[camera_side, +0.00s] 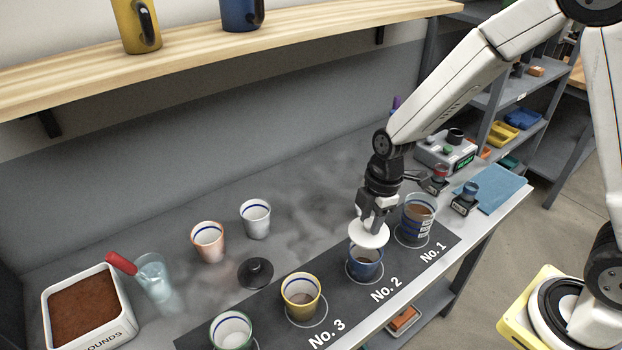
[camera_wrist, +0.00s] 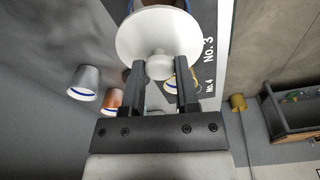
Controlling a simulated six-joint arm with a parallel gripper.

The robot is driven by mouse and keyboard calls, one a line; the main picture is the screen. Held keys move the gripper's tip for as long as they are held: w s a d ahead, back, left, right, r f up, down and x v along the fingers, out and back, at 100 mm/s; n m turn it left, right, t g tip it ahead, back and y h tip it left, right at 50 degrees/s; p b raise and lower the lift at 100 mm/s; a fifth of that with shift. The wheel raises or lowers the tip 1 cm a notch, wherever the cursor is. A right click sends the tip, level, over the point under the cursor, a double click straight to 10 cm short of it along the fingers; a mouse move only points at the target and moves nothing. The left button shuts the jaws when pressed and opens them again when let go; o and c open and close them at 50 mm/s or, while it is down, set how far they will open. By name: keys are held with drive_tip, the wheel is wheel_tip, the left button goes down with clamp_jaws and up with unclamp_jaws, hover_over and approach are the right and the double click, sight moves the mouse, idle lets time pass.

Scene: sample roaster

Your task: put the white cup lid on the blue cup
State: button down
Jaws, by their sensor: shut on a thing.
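My gripper (camera_side: 372,222) is shut on the knob of the white cup lid (camera_side: 369,235). In the wrist view the lid (camera_wrist: 158,38) is a white disc, with its knob between my two fingers (camera_wrist: 160,75). In the side view the lid hangs over the blue cup (camera_side: 366,267), which stands upright on the No. 2 spot of the dark mat. The lid looks slightly tilted and overlaps the far part of the cup's rim. The near part of the cup's opening still shows. I cannot tell whether lid and cup touch.
A yellow cup (camera_side: 300,296) is at No. 3, a green cup (camera_side: 231,331) nearer. A shelf (camera_side: 200,62) runs above.

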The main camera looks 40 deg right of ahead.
sight(369, 236)
drive_tip(key=shift+f, duration=2.2)
drive_tip(key=shift+f, duration=0.55)
idle(1.2)
drive_tip(key=shift+c, duration=1.4)
unclamp_jaws()
drive_tip(key=shift+r, duration=0.15)
drive_tip(key=shift+s+d+r, duration=0.1)
drive_tip(key=shift+d+r, duration=0.05)
drive_tip(key=shift+r, duration=1.1)
drive_tip(key=shift+w+d+r, duration=0.1)
drive_tip(key=shift+d+r, duration=0.05)
drive_tip(key=shift+r, duration=1.1)
drive_tip(key=shift+s+d+r, duration=0.1)
drive_tip(key=shift+d+r, duration=0.05)
drive_tip(key=shift+r, duration=1.1)
